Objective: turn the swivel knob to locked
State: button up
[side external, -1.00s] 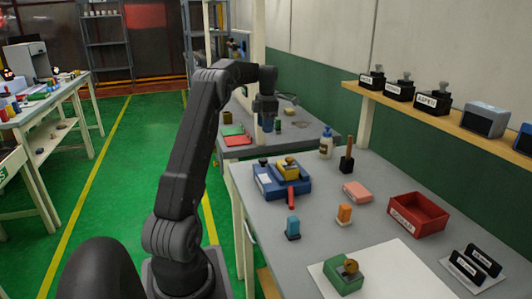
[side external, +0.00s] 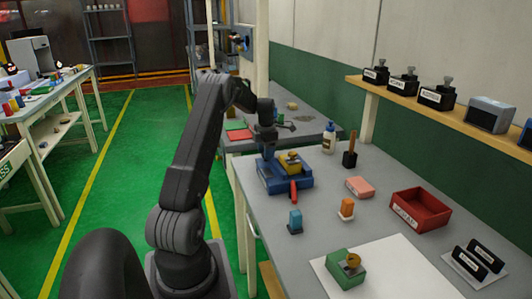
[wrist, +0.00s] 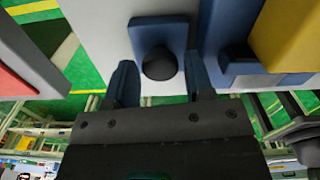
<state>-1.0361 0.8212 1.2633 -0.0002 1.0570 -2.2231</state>
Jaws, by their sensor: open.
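A blue fixture (side external: 300,183) stands on the grey table, with a yellow block (side external: 290,158) on top and a red handle (side external: 294,191) at its front. In the wrist view a round black knob (wrist: 159,63) sits on a blue plate (wrist: 148,30). My gripper (side external: 268,154) is over the left end of the blue fixture and hides the knob in the side view. In the wrist view my open fingers (wrist: 160,72) are on either side of the knob, with visible gaps. A green block (side external: 346,272) with a brass-coloured knob (side external: 352,260) stands at the front.
A blue-and-orange pair of small blocks, the blue one (side external: 295,220) and the orange one (side external: 346,207), stands before the fixture. A red tray (side external: 420,212), pink block (side external: 360,186), white bottle (side external: 328,140) and black-based post (side external: 350,158) stand to the right.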

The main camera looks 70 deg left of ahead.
jog(key=shift+f, duration=0.2)
jog(key=c, duration=0.6)
jog(key=shift+c, duration=0.2)
